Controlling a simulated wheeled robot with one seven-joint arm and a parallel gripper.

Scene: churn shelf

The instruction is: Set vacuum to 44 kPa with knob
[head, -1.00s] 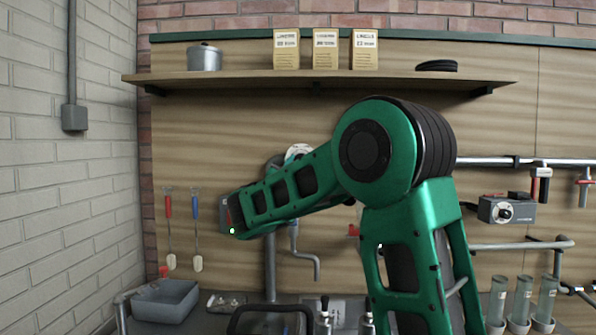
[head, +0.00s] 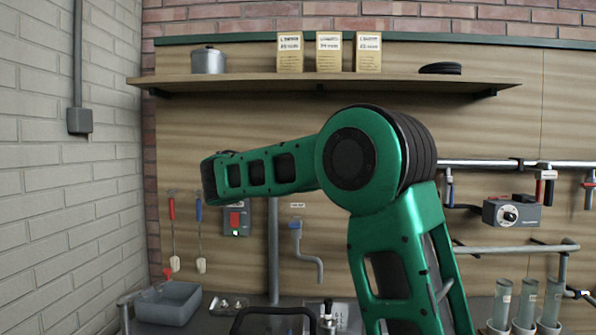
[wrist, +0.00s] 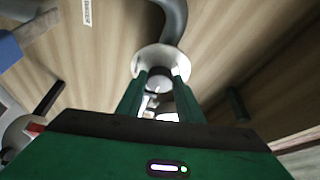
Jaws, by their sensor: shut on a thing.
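In the wrist view, my gripper (wrist: 160,78) has its two green fingers shut on a small dark knob (wrist: 159,83) in front of a round white plate (wrist: 152,58). The fingertips overlap the plate's lower part, and a dark curved pipe (wrist: 174,18) runs up from behind it. Any scale or reading on the plate is not legible. In the head view, my green arm hides my gripper, the knob and the plate.
A red-buttoned switch box (head: 236,219) and a grey-blue tap (head: 297,235) are on the wall below my forearm. A shelf (head: 330,83) runs above the arm. A grey box with a dial (head: 511,214) hangs at right. Glass tubes (head: 525,303) stand at lower right.

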